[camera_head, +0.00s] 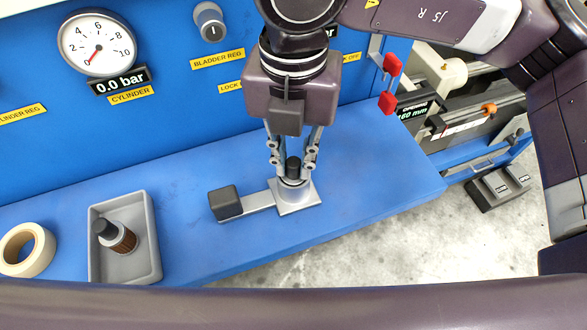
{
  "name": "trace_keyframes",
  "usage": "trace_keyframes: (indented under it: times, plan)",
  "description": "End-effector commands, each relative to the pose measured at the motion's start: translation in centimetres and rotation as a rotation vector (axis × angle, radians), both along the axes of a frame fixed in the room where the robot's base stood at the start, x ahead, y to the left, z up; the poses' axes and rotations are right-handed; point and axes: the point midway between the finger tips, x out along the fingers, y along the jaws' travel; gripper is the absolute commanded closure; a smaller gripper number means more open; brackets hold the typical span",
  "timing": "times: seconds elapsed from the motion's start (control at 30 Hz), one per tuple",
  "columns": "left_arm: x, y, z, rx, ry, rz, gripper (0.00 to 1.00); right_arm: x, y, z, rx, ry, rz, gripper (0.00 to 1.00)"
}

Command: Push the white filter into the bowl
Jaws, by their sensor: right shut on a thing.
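My right gripper (292,163) comes down from the top centre, with its fingers closed around a small part with a dark top (293,167). This part stands upright in or on a short silver round bowl (292,193) on a square metal plate (312,196). I cannot tell how deep the part sits, and the fingers hide its sides. No clearly white filter shows; it may be the held part. A used brown filter (122,239) with a dark cap lies tilted in a grey tray (152,265) at the left. My left gripper is not in view.
A grey bar with a dark block (225,203) extends left from the plate. A cream ring of tape (28,250) lies left of the tray. The blue panel with a gauge (97,43) stands behind. The blue shelf (388,165) is clear at right, and its front edge drops to the floor.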

Motion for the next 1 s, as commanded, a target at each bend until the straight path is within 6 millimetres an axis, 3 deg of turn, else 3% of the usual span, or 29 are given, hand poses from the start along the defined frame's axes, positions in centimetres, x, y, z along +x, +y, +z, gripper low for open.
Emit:
trace_keyframes:
  times: [0.13, 0.17, 0.33, 0.67, 0.77, 1.0]
  plan:
    - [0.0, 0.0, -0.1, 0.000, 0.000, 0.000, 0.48, 0.0, 0.0, -0.1, 0.000, 0.000, 0.000, 1.00]
    - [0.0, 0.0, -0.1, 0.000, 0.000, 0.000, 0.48, 0.0, 0.0, 0.0, 0.000, 0.000, 0.000, 0.80]
    - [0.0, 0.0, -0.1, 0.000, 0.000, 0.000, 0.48, 0.0, 0.0, -0.1, 0.000, 0.000, 0.000, 0.63]
    - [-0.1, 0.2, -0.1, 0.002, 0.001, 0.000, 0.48, 0.0, 0.0, 0.3, 0.001, -0.001, -0.001, 0.63]
    - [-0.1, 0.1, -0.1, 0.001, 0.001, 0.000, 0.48, 0.1, 0.1, 1.5, 0.001, -0.003, -0.001, 0.63]
    - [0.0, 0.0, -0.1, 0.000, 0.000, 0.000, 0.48, 0.1, 0.1, 6.5, 0.002, -0.005, 0.000, 0.63]
